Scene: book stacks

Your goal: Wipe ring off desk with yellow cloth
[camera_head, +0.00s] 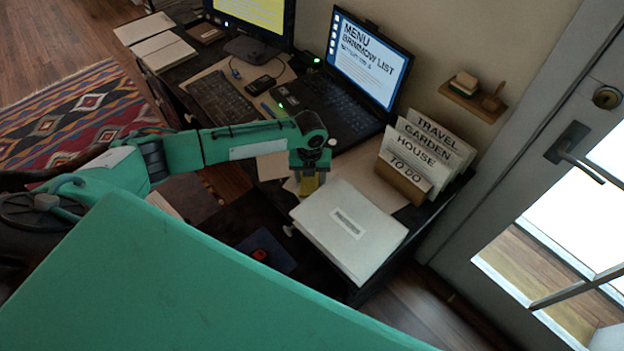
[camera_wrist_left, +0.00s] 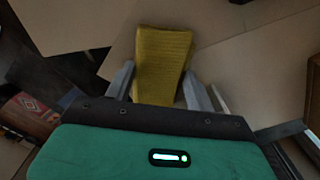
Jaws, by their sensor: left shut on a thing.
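My left gripper (camera_head: 309,172) hangs over the desk between the laptop and a stack of white paper. In the left wrist view its two fingers (camera_wrist_left: 156,85) are shut on the yellow cloth (camera_wrist_left: 163,55), which sticks out beyond the fingertips. The cloth also shows in the head view as a small yellow patch (camera_head: 309,186) under the gripper. I cannot tell whether the cloth touches the desk (camera_head: 377,194). No ring mark can be made out in either view. My right gripper is not in view.
An open laptop (camera_head: 345,95) stands behind the gripper. A paper stack (camera_head: 348,228) lies at the front right, beside a file holder with upright folders (camera_head: 427,150). A keyboard (camera_head: 222,97), a monitor (camera_head: 255,20) and a phone (camera_head: 261,85) are to the left.

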